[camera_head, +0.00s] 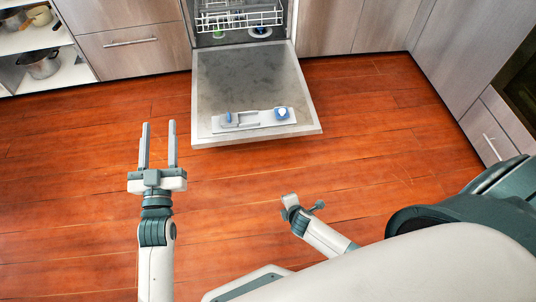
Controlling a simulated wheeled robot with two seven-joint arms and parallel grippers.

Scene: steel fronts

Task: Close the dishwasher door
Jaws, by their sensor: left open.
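The dishwasher door (243,85) is folded down and lies open, its grey inner face up. A detergent dispenser panel with blue parts (253,119) sits near its front edge. Behind it, the dishwasher's white rack (238,20) shows inside the opening with a few dishes. My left gripper (158,132) is open and empty, its two fingers pointing forward, left of the door's front left corner and apart from it. My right gripper (303,205) is in front of the door, low in the picture; its fingers are too hidden to tell their state.
Wooden floor is clear around the door on both sides and in front. Closed cabinet fronts (135,48) flank the dishwasher. Open shelves with a pot (40,63) stand at the far left. Cabinets and a dark oven front (520,85) line the right.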

